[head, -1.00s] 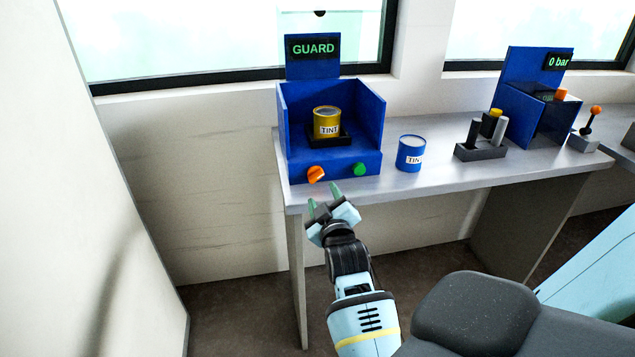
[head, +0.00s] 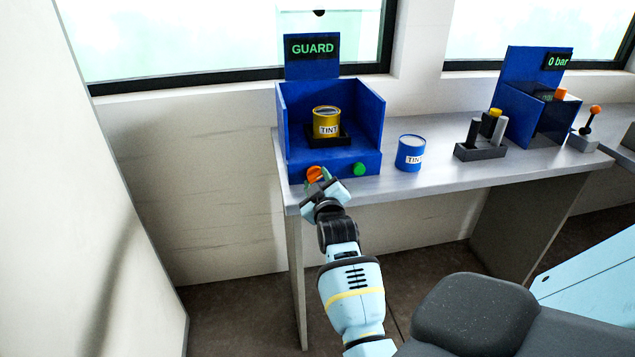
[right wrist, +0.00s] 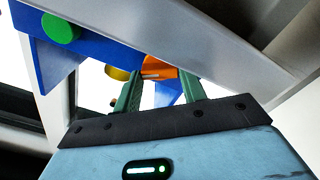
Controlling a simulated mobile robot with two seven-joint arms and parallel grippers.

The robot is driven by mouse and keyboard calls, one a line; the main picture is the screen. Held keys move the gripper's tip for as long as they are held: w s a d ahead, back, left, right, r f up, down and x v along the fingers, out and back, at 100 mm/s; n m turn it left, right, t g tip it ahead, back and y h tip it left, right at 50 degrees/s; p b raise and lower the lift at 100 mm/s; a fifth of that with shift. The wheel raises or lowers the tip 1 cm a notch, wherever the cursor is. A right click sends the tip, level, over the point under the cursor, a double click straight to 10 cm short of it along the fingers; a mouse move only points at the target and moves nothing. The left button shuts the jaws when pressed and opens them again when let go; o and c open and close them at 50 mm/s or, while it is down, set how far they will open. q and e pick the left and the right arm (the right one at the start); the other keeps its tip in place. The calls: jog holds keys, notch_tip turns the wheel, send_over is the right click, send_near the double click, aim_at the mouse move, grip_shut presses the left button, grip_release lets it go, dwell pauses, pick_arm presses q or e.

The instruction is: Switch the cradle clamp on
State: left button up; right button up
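The blue cradle station (head: 374,108) stands on the bench with a GUARD display (head: 313,48) above it. A yellow TINT tin (head: 327,118) sits upright in its dark cradle (head: 345,140). An orange knob (head: 314,173) and a green round button (head: 359,169) are on the front panel. My right gripper (head: 321,182) is at the orange knob, with fingers apart. In the right wrist view the green fingers (right wrist: 160,88) stand on either side of the orange knob (right wrist: 159,70); contact is unclear. The green button (right wrist: 60,27) is at upper left there. My left gripper is not in view.
A blue TINT tin (head: 411,153) stands on the bench (head: 430,183) right of the station. Further right are a grey holder (head: 481,152), a second blue station with a 0 bar display (head: 558,62) and an orange-topped lever (head: 590,121). A wall is at left.

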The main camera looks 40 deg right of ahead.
jog(key=c, duration=0.4)
jog(key=shift+r+m+p, duration=0.2)
jog(key=shift+m+p, duration=0.35)
jog(key=shift+m, duration=0.05)
jog(key=shift+f+m, duration=0.1)
jog(key=shift+m, duration=0.2)
jog(key=shift+c, duration=0.2)
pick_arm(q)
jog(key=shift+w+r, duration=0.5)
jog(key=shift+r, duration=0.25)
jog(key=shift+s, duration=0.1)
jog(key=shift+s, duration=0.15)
pick_arm(e)
jog(key=o, duration=0.7)
jog(key=shift+f, duration=0.1)
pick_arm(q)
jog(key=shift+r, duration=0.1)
pick_arm(e)
jog(key=v, duration=0.8)
jog(key=shift+w, duration=0.1)
